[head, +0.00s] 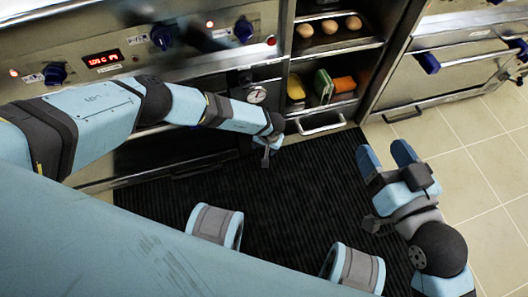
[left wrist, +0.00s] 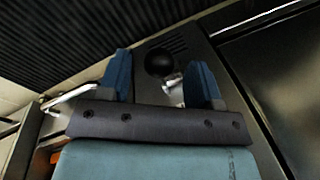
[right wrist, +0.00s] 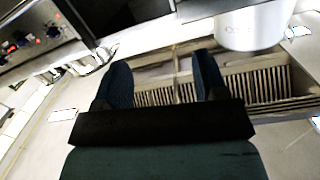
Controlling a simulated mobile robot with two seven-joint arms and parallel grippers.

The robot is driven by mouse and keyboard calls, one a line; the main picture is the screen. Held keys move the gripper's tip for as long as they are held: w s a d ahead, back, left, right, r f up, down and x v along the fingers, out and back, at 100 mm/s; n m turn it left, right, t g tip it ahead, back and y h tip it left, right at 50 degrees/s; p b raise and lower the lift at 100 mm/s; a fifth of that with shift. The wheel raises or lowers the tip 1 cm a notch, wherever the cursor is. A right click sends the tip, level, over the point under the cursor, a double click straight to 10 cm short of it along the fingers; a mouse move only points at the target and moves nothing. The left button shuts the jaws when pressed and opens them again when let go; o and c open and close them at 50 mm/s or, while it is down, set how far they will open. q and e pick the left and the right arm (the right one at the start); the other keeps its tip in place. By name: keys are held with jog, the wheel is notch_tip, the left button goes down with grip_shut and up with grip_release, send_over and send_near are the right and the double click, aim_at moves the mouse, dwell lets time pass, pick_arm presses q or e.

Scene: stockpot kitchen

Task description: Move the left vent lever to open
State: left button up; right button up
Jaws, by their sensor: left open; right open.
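In the left wrist view a dark round knob (left wrist: 160,63) stands in front of a dark panel with vent slots (left wrist: 172,44); I take it for the left vent lever. A small bright metal piece shows just below it. The knob appears between the two blue fingers of my open left gripper (left wrist: 160,58); no contact shows, and depth is unclear. In the head view my left gripper (head: 275,134) is at the lower oven front beside the cabinet, its fingers and the lever mostly hidden by my wrist. My right gripper (head: 386,156) is open and empty above the floor.
An open cabinet holds eggs (head: 330,26) above and colored packs (head: 323,87) below; a bar handle (head: 321,124) juts out under it. A round gauge (head: 257,95) sits close to my left forearm. A black ribbed mat (head: 300,190) covers the floor.

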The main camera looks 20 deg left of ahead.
pick_arm(q)
jog(key=shift+a+f+b, duration=0.15)
jog(key=shift+f+b, duration=0.15)
jog(key=shift+f, duration=0.8)
pick_arm(e)
jog(key=shift+w+d+r+n+t, duration=0.2)
jog(key=shift+w+n+t, duration=0.1)
jog(key=shift+w+n, duration=0.1)
pick_arm(q)
grip_shut()
pick_arm(e)
jog(key=shift+s+d, duration=0.1)
jog(key=shift+d, duration=0.05)
